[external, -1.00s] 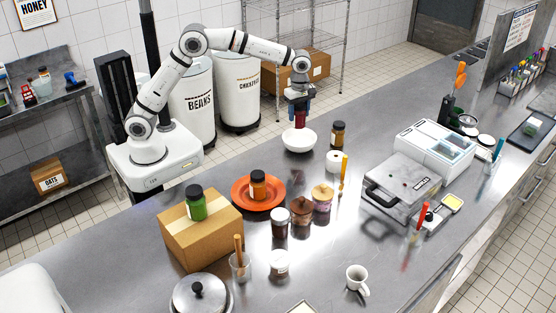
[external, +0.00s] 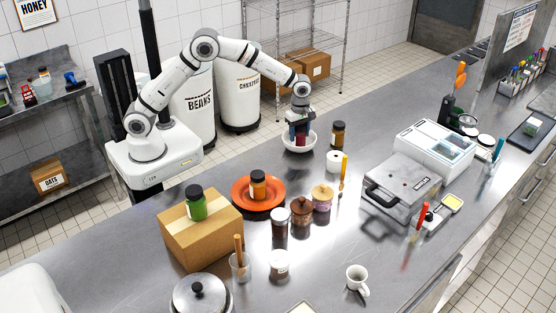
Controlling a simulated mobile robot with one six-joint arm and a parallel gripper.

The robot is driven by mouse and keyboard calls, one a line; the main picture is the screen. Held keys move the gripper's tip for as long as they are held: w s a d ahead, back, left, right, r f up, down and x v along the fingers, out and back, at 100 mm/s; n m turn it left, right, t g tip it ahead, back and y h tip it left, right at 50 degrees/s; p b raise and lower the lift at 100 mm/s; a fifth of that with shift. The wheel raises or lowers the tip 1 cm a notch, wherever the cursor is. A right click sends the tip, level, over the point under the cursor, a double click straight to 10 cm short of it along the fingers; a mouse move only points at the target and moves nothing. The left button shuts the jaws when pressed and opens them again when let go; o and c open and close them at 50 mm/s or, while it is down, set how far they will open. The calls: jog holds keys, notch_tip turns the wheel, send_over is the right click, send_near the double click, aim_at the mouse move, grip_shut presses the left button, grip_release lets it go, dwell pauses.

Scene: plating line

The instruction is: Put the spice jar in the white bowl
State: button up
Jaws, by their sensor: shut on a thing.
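The white bowl (external: 287,146) stands upright on the steel counter, behind the orange plate. My gripper (external: 300,138) points straight down over the bowl. It is shut on a dark red spice jar (external: 301,140), small in the picture and partly covered by the fingers. The jar's lower part is down inside the bowl's rim. I cannot tell whether it touches the bowl's bottom.
The orange plate (external: 239,192) holds an orange jar (external: 258,184). A green jar (external: 195,203) stands on a cardboard box (external: 200,240).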

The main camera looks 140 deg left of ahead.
jog(key=shift+f, duration=0.1)
jog(key=o, duration=0.7)
jog(key=shift+f, duration=0.1)
jog(key=o, duration=0.4)
jog(key=shift+o, duration=0.2)
notch_tip(320, 180, up, 12)
jog(key=shift+r+b, duration=0.15)
jog(key=shift+b, duration=0.45)
jog(key=shift+r, duration=0.1)
